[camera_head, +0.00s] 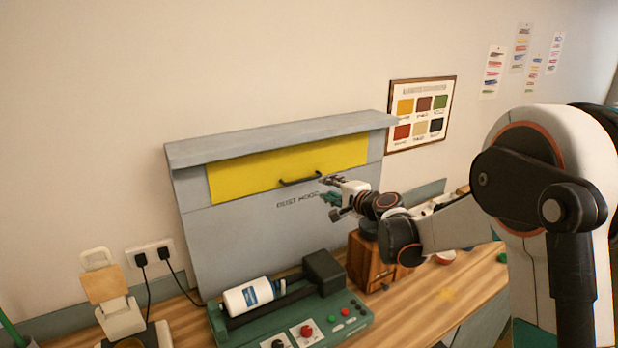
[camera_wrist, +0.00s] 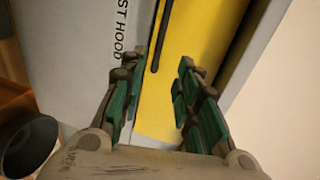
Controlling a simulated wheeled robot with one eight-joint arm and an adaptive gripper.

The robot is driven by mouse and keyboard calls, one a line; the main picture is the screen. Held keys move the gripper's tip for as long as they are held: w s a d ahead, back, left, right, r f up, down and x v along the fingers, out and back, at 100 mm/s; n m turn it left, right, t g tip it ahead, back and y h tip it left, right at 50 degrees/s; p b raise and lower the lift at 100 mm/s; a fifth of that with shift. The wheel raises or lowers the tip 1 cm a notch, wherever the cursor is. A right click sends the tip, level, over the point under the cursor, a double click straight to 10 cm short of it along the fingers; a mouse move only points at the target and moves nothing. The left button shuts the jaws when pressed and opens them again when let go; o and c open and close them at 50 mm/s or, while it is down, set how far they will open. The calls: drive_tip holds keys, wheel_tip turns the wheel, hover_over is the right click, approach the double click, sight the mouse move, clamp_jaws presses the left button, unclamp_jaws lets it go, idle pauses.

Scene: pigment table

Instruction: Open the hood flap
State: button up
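The yellow hood flap (camera_head: 240,178) lies flat in the upper front of the grey dust hood (camera_head: 225,240), looking closed. Its dark bar handle (camera_head: 300,181) runs along the flap's lower part. My gripper (camera_head: 328,191) is just right of the handle's right end. In the wrist view, my gripper (camera_wrist: 158,82) is open and empty, its green-padded fingers well apart. The handle (camera_wrist: 160,38) shows beyond the fingertips, in line with the gap between them and nearer the left finger.
A green machine (camera_head: 345,312) with a white bottle (camera_head: 248,297) stands below the hood. A wooden box (camera_head: 366,262) is under my forearm. A scale-like device (camera_head: 118,315) stands at the left. A framed colour chart (camera_head: 420,112) hangs on the wall to the right.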

sight(307, 179)
drive_tip(key=x, duration=1.2)
drive_tip(key=shift+w+a+f, duration=0.15)
drive_tip(key=shift+w+a, duration=0.05)
drive_tip(key=shift+w, duration=0.15)
clamp_jaws()
